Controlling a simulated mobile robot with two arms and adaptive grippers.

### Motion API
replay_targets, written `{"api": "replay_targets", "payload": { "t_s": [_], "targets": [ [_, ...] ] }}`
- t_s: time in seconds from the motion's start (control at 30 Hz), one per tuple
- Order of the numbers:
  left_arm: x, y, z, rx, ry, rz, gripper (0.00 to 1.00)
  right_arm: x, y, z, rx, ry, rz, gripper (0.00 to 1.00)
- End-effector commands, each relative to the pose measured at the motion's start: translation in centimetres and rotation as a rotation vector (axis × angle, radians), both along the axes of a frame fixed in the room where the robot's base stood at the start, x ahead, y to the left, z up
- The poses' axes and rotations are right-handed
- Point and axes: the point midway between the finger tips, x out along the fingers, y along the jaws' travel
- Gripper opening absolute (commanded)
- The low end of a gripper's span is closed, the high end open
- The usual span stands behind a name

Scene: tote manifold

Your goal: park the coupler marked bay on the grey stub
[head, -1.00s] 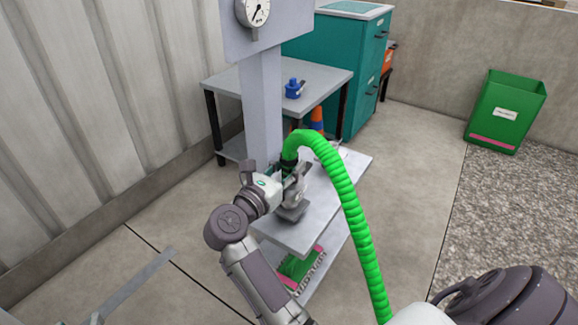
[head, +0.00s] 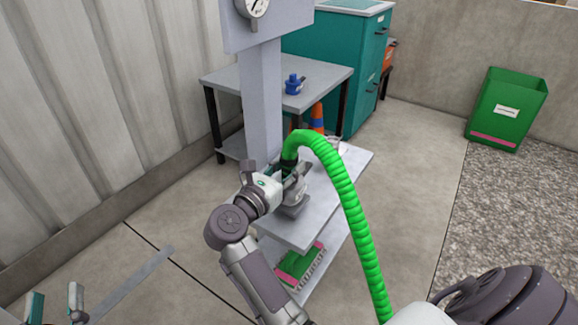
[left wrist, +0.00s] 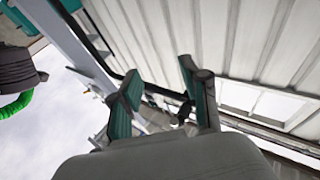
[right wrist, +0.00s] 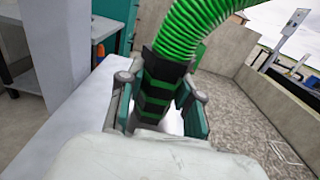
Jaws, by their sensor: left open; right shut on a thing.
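The green ribbed hose (head: 345,190) arches down to a dark coupler with green bands (head: 288,160), also seen in the right wrist view (right wrist: 158,95). My right gripper (head: 292,172) is shut around this coupler, one finger on each side in the right wrist view (right wrist: 160,105). No "bay" marking is readable. A grey fitting (head: 295,205) stands on the trolley just below the right gripper; whether it is the grey stub or touches the coupler I cannot tell. My left gripper (head: 55,299) is open and empty at the lower left, far from the coupler.
The grey trolley top (head: 325,205) has a green and pink box (head: 298,264) on its lower shelf. A grey post with a gauge (head: 262,95) rises behind. A table (head: 325,80) holds a blue fitting (head: 293,84). A green bin (head: 507,110) stands right. Floor in front is clear.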

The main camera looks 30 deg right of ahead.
Motion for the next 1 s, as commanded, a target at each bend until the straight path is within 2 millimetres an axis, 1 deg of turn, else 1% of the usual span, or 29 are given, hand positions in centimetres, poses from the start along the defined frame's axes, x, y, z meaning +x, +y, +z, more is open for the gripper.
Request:
{"api": "replay_targets", "payload": {
  "t_s": [0.4, 0.6, 0.9, 0.93, 1.0],
  "targets": [
    [-0.7, -0.2, 2.4, -0.04, -0.145, -0.009, 0.46, 0.0, 0.0, -0.6, -0.001, -0.002, 0.0, 0.0],
    [-1.0, -0.2, 2.8, -0.048, -0.174, -0.01, 0.46, 0.0, 0.0, -0.7, -0.001, -0.002, 0.0, 0.0],
    [-1.0, -0.2, 2.9, -0.048, -0.177, -0.011, 0.46, 0.0, 0.0, -0.7, -0.002, -0.002, 0.0, 0.0],
    [-1.0, -0.2, 2.9, -0.048, -0.177, -0.011, 0.46, 0.0, 0.0, -0.7, -0.002, -0.002, 0.0, 0.38],
    [-1.0, -0.2, 2.9, -0.049, -0.176, -0.011, 0.46, 0.0, 0.0, -0.7, -0.001, -0.002, 0.0, 0.49]
  ]
}}
